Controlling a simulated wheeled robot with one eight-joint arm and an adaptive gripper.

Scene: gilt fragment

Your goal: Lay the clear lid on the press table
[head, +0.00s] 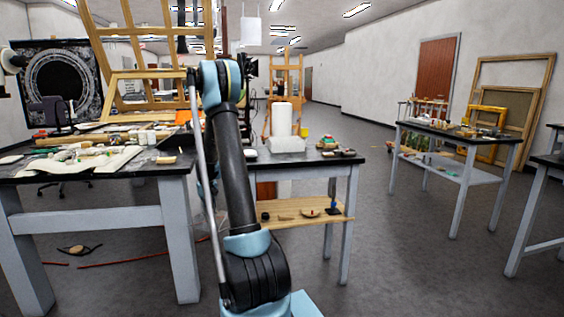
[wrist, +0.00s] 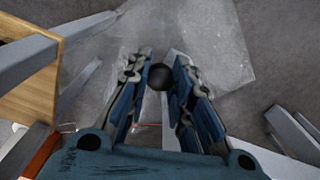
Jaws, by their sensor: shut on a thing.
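The clear lid (wrist: 215,35) is a see-through sheet in the wrist view, with a dark round knob (wrist: 160,76). My gripper (wrist: 160,72) is shut on this knob, and the lid spreads out beyond the fingertips over the grey floor. In the head view my arm stands in the middle and its end is hidden, so I cannot make out the lid clearly there. I cannot tell which table is the press table. A cluttered dark-topped table (head: 55,172) is at the left. Another dark-topped table (head: 335,158) stands behind my arm.
The table behind my arm bears a white cylinder (head: 282,119) and has a wooden lower shelf (head: 285,212). A third table (head: 455,134) stands at the right. In the wrist view pale table legs (wrist: 75,88) are close on the left. The floor at centre right is open.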

